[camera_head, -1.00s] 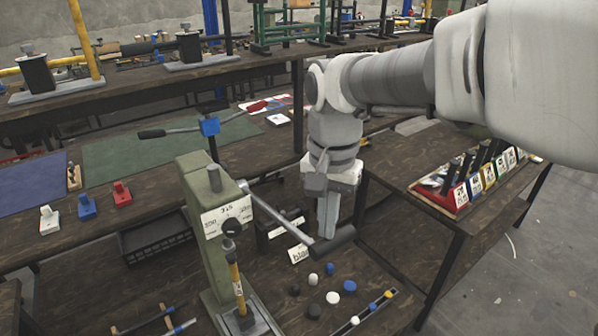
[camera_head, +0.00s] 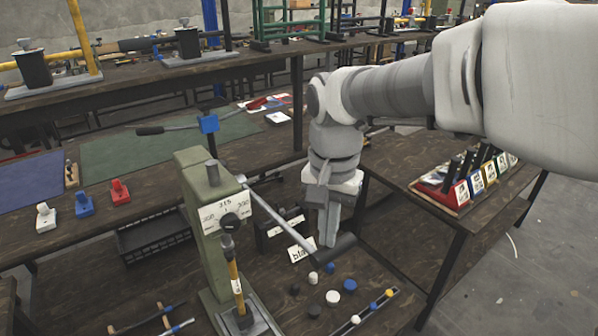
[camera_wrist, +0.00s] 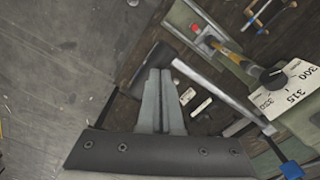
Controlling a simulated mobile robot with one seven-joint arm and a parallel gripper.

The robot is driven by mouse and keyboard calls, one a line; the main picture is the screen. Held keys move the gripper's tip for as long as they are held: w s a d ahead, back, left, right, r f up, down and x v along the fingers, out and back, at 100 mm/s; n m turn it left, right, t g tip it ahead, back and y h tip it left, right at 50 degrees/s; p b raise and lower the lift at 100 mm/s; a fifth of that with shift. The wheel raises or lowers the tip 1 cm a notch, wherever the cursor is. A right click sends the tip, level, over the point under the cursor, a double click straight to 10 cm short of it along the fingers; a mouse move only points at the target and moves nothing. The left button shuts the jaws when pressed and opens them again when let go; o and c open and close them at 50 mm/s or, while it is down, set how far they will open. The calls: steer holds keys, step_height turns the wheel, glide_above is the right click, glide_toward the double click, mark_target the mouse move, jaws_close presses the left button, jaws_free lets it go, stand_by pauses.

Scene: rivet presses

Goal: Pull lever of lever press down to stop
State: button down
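The lever press (camera_head: 212,222) is a green-grey column with a white number plate on the wooden table. Its lever (camera_head: 280,212) is a silver rod sloping down to the right, ending in a dark cylindrical handle (camera_head: 336,252). My gripper (camera_head: 328,240) points down with its fingertips at the upper side of the handle. In the wrist view the two fingers (camera_wrist: 160,85) lie close together, shut, and the handle (camera_wrist: 146,68) crosses just beyond their tips. They look pressed against it rather than clasped around it; the exact contact is hidden.
Several small round caps (camera_head: 333,298) lie below the handle. A dark block with labels (camera_head: 280,232) stands behind the lever. A yellow-handled rod (camera_head: 236,278) stands at the press front. A red rack of cards (camera_head: 446,196) is on the right table.

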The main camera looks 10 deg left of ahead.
mark_target(325, 257)
steer(key=shift+f, duration=0.1)
steer(key=shift+f+b, duration=1)
steer(key=shift+f, duration=0.5)
steer(key=shift+f, duration=0.2)
steer(key=shift+a+f+b, duration=0.1)
steer(key=shift+f+b, duration=0.8)
steer(key=shift+f, duration=0.5)
steer(key=f, duration=0.1)
steer(key=f+b, duration=0.1)
steer(key=f, duration=0.1)
steer(key=shift+w+a+b, duration=0.2)
steer(key=shift+w+b, duration=0.05)
steer(key=shift+b, duration=0.15)
steer(key=shift+f, duration=0.2)
